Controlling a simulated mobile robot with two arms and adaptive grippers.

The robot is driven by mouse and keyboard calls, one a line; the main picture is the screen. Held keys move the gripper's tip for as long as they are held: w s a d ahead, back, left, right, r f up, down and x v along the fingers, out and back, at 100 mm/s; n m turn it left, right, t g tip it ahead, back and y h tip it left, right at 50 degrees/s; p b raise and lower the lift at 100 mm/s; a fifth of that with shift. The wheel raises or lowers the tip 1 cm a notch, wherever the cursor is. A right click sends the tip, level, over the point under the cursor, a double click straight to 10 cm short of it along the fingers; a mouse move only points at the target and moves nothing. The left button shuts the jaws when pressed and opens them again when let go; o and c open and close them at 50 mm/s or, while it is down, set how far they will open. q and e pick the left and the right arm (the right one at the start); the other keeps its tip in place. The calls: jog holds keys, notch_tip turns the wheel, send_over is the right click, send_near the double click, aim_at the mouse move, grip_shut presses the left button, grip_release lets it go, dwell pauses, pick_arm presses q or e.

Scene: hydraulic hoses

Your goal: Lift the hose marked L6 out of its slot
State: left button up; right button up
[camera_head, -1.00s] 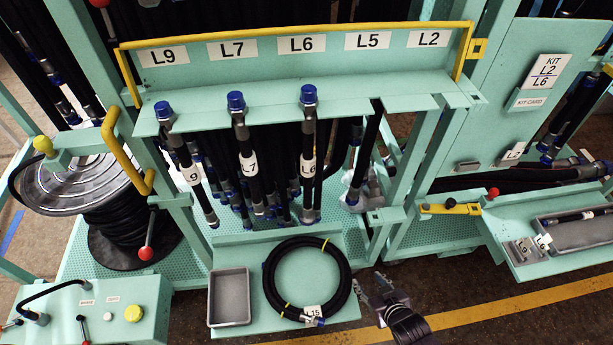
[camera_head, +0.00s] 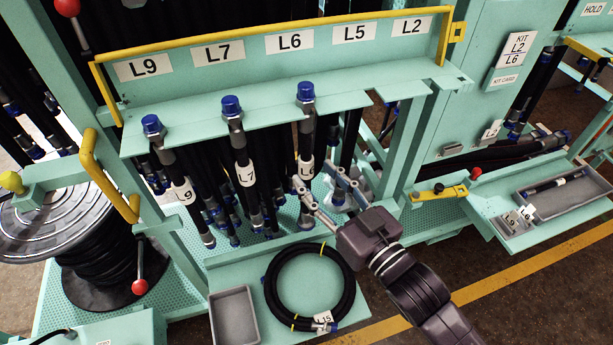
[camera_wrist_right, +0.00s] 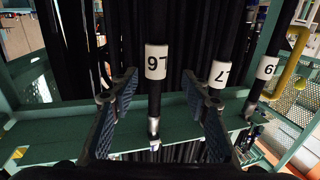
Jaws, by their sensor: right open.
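The black hose marked L6 (camera_head: 306,135) hangs by its blue cap in the rack under the L6 sign (camera_head: 289,41). Its white label is partly hidden by my gripper in the head view. My right gripper (camera_head: 318,187) is open at the lower part of this hose. In the right wrist view, the L6 hose (camera_wrist_right: 155,88) stands between the two spread fingers of my right gripper (camera_wrist_right: 163,90), with a gap on both sides. The L6 label faces that camera upside down. My left gripper is not in view.
The hose marked L7 (camera_head: 242,150) hangs close on the left, and L9 (camera_head: 175,175) beyond it. More dark hoses hang behind. A coiled hose marked L15 (camera_head: 345,290) and a grey tray (camera_head: 234,318) lie on the shelf below. A parts tray (camera_head: 585,190) stands at the right.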

aim_at(310, 166)
jog(key=p+x, duration=0.1)
jog(key=x, duration=0.1)
jog(key=p+x, duration=0.1)
jog(key=x, duration=0.2)
jog(key=shift+w+d, duration=0.25)
jog(key=shift+w+a, duration=0.15)
jog(key=shift+w, duration=0.1)
jog(key=shift+s, duration=0.1)
jog(key=shift+c, duration=0.5)
grip_shut()
